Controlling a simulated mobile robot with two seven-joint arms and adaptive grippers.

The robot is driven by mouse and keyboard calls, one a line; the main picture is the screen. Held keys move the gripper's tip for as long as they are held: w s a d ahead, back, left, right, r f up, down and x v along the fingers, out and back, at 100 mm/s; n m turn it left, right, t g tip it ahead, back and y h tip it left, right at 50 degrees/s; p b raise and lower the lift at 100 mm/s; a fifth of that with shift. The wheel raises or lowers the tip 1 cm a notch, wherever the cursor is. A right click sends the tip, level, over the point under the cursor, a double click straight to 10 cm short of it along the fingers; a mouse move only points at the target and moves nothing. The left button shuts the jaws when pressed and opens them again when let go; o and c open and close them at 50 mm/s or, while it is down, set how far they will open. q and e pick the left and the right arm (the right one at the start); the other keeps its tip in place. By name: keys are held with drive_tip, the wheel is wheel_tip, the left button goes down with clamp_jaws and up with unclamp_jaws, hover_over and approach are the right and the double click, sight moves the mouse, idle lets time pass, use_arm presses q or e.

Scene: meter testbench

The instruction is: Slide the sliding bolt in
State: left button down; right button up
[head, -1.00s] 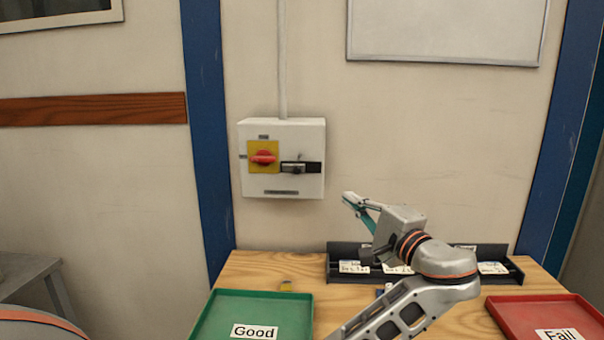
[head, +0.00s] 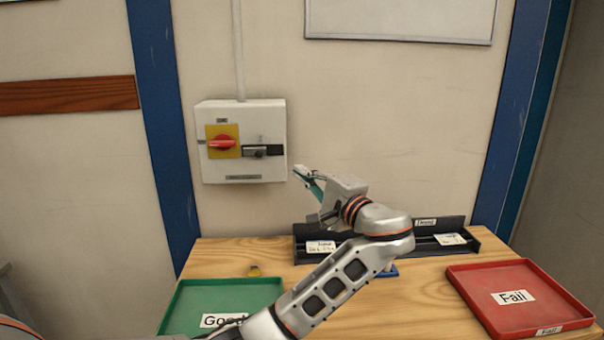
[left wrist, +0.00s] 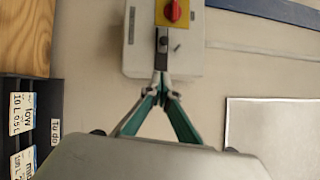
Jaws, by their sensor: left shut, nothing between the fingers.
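The sliding bolt (head: 262,151) is a dark bar with a small knob, on the front of a white wall box (head: 243,172), just right of the red rotary switch (head: 222,142) on its yellow plate. In the left wrist view the bolt (left wrist: 162,45) shows below the red switch (left wrist: 173,11) on the box. My left gripper (head: 298,172) is shut and empty, to the right of the box and a little lower than the bolt. In the left wrist view its fingertips (left wrist: 161,76) overlap the end of the bolt; I cannot tell whether they touch it. My right gripper is not in view.
Below is a wooden table (head: 420,285) with a green Good tray (head: 180,315), a red Fail tray (head: 470,300) and a black labelled rack (head: 465,234) at the back. A whiteboard (head: 400,20) hangs above. The wall right of the box is clear.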

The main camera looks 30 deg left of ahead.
sight(246, 153)
use_arm(q)
drive_tip(key=x, duration=0.3)
drive_tip(key=s+p+x, duration=0.1)
drive_tip(key=x, duration=0.4)
drive_tip(key=shift+s+a+r, duration=0.15)
drive_tip(key=shift+s+a, duration=0.05)
drive_tip(key=shift+a, duration=0.45)
drive_tip(key=shift+s+a+p, duration=0.2)
drive_tip(key=shift+a+p, duration=0.1)
drive_tip(key=shift+a, duration=0.35)
drive_tip(key=s+a, duration=0.1)
drive_tip(key=s+a+p, duration=0.1)
drive_tip(key=a, duration=0.1)
drive_tip(key=shift+s+a, duration=0.15)
drive_tip(key=shift+a, duration=0.15)
drive_tip(key=shift+d, duration=0.1)
